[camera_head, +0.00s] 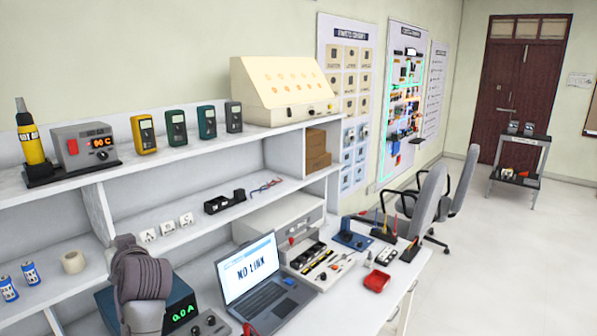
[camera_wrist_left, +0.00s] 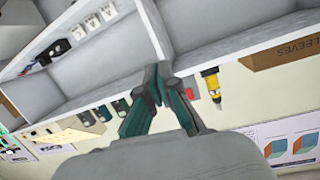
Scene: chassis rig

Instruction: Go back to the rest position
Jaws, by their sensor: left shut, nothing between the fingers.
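My left gripper (camera_wrist_left: 160,82) shows in the left wrist view, with its dark green fingers closed together and nothing held between them. The fingertips appear in front of the white shelf unit (camera_wrist_left: 230,47); I cannot tell how far apart they are from it. In the head view, a grey-brown part of my left arm (camera_head: 140,275) rises at the lower left, in front of the shelves and beside the laptop. The fingers cannot be made out there. My right gripper is in neither view.
A laptop (camera_head: 257,285) reading "NO LINK" and a power supply (camera_head: 182,308) stand near my arm. Several multimeters (camera_head: 177,127), a soldering station (camera_head: 86,146) and a yellow iron (camera_head: 31,143) line the top shelf. Chairs (camera_head: 428,205) stand beyond; open floor (camera_head: 500,270) lies right.

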